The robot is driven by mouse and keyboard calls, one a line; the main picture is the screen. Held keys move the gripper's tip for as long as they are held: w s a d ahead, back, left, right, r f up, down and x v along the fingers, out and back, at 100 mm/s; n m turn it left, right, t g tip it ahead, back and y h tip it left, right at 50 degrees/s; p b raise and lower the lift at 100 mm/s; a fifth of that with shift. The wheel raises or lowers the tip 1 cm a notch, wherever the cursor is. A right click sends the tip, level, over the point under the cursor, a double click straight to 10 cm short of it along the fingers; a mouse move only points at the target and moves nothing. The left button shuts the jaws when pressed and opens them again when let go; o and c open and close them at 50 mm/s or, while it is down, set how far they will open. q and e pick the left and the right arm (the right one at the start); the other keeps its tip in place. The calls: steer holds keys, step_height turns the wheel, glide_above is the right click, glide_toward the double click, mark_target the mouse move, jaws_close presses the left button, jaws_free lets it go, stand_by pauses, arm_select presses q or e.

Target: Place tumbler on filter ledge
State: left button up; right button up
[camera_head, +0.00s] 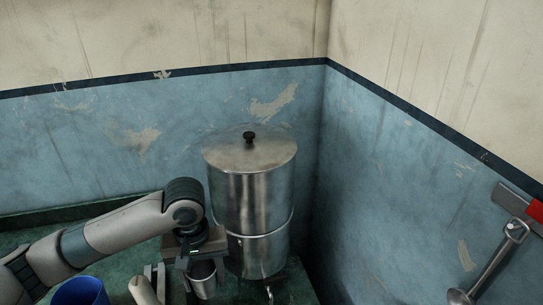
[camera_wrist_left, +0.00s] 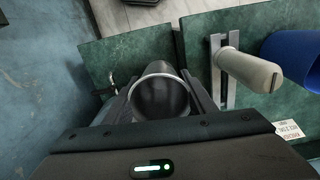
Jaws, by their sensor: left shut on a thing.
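The tumbler (camera_head: 204,284) is a small steel cup, seen at the bottom of the head view just left of the filter. My left gripper (camera_head: 203,266) is shut on it, one finger on each side. In the left wrist view, the round rim of the tumbler (camera_wrist_left: 160,97) faces the camera between the two fingers, and its inside looks dark and empty. The filter (camera_head: 250,200) is a tall steel canister with a black-knobbed lid, standing in the wall corner. Its green ledge (camera_head: 292,284) shows beside its base. I cannot tell whether the tumbler touches the ledge.
A small tap (camera_head: 268,294) sticks out low on the filter. A pale rounded handle (camera_wrist_left: 250,70) on a metal bracket and a blue container (camera_head: 80,292) are on the left of the head view.

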arm_select(q)
steer(key=s+a+r+m, duration=0.2)
steer(key=s+a+r, duration=0.2)
steer(key=a+r, duration=0.1)
steer(key=shift+s+m, duration=0.15)
steer(key=shift+m, duration=0.15)
stand_by(0.4)
